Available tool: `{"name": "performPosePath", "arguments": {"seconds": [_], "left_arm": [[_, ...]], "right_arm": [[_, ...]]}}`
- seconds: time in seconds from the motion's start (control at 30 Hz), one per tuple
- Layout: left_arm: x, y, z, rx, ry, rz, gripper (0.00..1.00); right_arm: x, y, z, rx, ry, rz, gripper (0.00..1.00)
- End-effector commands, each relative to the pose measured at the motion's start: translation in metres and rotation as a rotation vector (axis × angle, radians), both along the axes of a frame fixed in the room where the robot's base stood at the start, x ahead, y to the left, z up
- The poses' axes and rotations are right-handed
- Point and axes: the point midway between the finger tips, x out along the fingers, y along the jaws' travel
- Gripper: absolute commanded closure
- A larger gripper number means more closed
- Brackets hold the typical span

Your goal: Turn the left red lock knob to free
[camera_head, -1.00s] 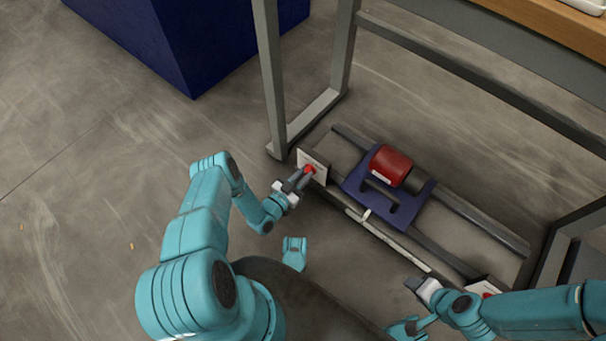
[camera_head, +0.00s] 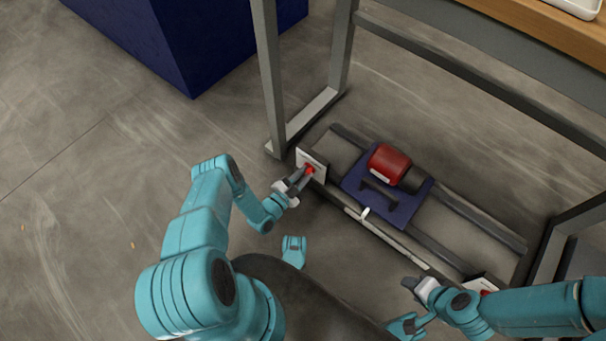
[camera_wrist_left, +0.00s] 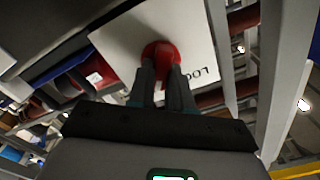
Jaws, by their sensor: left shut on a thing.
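The left red lock knob (camera_head: 309,169) sits on a white plate (camera_head: 318,158) at the left end of the low rail frame. In the left wrist view the knob (camera_wrist_left: 160,52) shows round and red on the white plate (camera_wrist_left: 110,45), which bears partly hidden lettering. My left gripper (camera_head: 303,176) is shut on the knob, its dark fingers (camera_wrist_left: 163,85) on either side of it. The fingers hide part of the knob. The right red knob (camera_head: 487,292) shows only partly by the right end of the frame. My right gripper (camera_head: 412,284) is near it, apart from it; its jaw gap is unclear.
A blue carriage (camera_head: 350,180) with a red cylinder (camera_head: 389,162) rests on the rails between the knobs. A grey table leg (camera_head: 270,80) stands just behind the left plate. A dark blue block (camera_head: 200,40) stands at the back left. The floor at left is clear.

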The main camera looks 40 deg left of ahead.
Motion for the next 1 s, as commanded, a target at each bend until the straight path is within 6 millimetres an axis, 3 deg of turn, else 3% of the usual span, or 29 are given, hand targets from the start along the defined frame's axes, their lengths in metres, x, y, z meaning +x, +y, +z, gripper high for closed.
{"name": "performPosePath", "arguments": {"seconds": [0.37,0.4,0.47,0.5,0.83,1.0], "left_arm": [[-0.002,0.000,-0.001,0.005,0.002,0.002,1.00],[-0.002,0.000,-0.001,0.004,0.002,0.002,0.78],[-0.001,0.000,-0.001,0.004,0.002,0.002,0.58],[-0.001,0.000,-0.001,0.004,0.001,0.001,0.55],[-0.005,0.001,0.000,0.004,0.002,0.002,0.55],[-0.033,0.003,0.003,0.001,0.004,0.006,0.55]], "right_arm": [[0.000,0.000,0.000,0.000,0.000,0.000,0.57],[0.000,0.000,0.000,0.000,0.000,0.000,0.57],[0.000,0.000,0.000,0.000,0.000,0.000,0.57],[0.000,0.000,0.000,0.000,0.000,0.000,0.57],[-0.001,0.000,0.003,0.001,0.003,0.000,0.57],[-0.008,0.002,0.016,0.005,0.026,0.003,0.57]]}}
